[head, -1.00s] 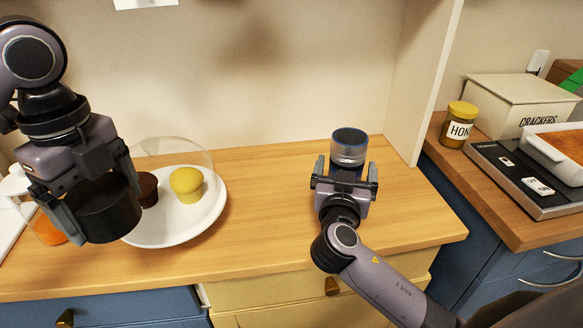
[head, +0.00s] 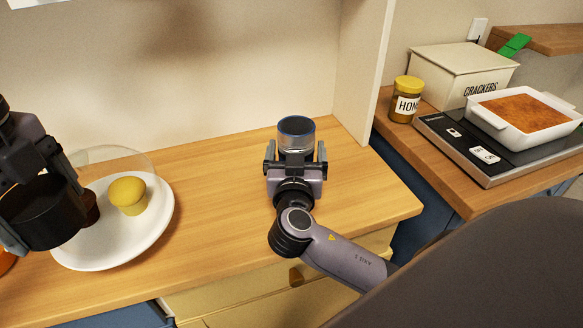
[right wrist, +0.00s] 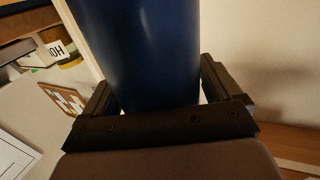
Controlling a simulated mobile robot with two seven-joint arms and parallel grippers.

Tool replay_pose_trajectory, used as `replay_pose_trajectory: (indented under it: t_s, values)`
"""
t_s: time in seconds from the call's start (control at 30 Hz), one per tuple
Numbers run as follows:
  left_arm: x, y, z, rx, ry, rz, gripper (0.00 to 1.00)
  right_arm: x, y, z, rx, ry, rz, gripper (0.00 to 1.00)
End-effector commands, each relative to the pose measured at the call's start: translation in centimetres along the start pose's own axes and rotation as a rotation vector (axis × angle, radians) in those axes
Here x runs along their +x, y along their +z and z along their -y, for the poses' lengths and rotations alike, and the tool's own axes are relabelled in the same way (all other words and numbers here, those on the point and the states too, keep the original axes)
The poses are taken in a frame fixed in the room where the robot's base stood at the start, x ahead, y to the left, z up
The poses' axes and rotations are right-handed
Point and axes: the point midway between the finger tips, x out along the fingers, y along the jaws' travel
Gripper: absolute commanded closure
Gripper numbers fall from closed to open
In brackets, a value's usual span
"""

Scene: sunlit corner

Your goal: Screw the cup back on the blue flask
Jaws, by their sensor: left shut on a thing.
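The blue flask (head: 296,138) stands upright on the wooden counter, its steel neck and dark round top showing in the head view. Its blue body (right wrist: 148,50) fills the middle of the right wrist view. My right gripper (head: 296,160) has a finger on each side of the flask, close against it. My left gripper (head: 35,205), at the left edge of the head view, is shut on the black cup (head: 40,212). It holds the cup in front of the plate's left side, apart from the flask. The left gripper is partly cut off by the frame.
A white plate (head: 150,238) holds a yellow muffin (head: 128,195) and a dark one, with a clear dome behind. At right, across a gap, are a honey jar (head: 405,98), a crackers box (head: 462,72) and a baking dish (head: 522,112) on a scale. The counter between plate and flask is clear.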

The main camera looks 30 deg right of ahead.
Motion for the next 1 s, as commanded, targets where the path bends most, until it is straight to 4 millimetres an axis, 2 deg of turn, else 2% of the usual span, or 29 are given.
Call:
replay_pose_trajectory:
  t_s: [0.03, 0.2, 0.67, 1.0]
  values:
    - [0.0, 0.0, 0.0, 0.0, 0.0, 0.0, 0.41, 0.0, 0.0, 0.0, 0.0, 0.0, 0.0, 0.26]
    - [0.0, 0.0, 0.0, 0.0, 0.0, 0.0, 0.41, 0.0, 0.0, 0.0, 0.0, 0.0, 0.0, 0.8]
    - [0.0, 0.0, 0.0, 0.0, 0.0, 0.0, 0.41, 0.1, -0.7, 0.0, 0.003, 0.001, -0.005, 0.8]
    - [-0.1, 0.0, 0.0, 0.0, 0.0, 0.0, 0.41, 0.0, -3.4, 0.0, 0.006, 0.001, -0.006, 0.8]
